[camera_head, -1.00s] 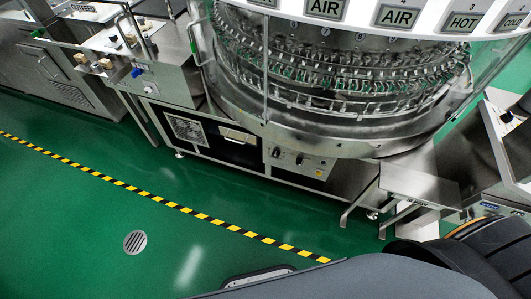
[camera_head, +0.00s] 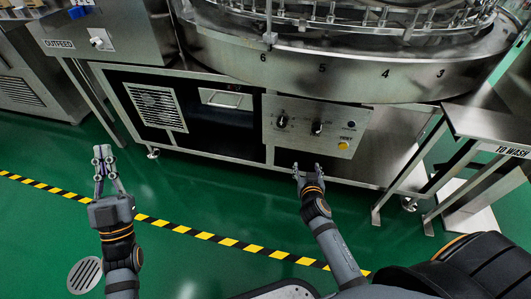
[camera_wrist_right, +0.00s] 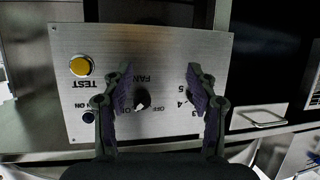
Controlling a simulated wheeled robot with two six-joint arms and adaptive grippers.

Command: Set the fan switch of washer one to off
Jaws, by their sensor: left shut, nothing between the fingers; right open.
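The washer's metal control panel (camera_head: 300,112) is under the round drum, with two dark knobs. The right knob is the fan switch (camera_head: 317,127). In the right wrist view, the panel appears upside down and the fan switch (camera_wrist_right: 143,98) sits between my open fingers, with FAN, ON and OFF lettering around it. A pale mark shows at its lower left edge, towards ON; its exact setting is hard to read. My right gripper (camera_head: 307,167) is open and empty, facing the panel from below. It also shows in the right wrist view (camera_wrist_right: 155,85). My left gripper (camera_head: 103,153) is shut and empty, far left of the panel.
A yellow TEST button (camera_head: 343,145) and a dark button (camera_head: 351,124) are right of the fan switch. Another numbered dial (camera_head: 282,120) is left of it. Metal legs and a TO WASH ledge (camera_head: 490,130) stand at right. The green floor (camera_head: 190,185) between my arms is clear.

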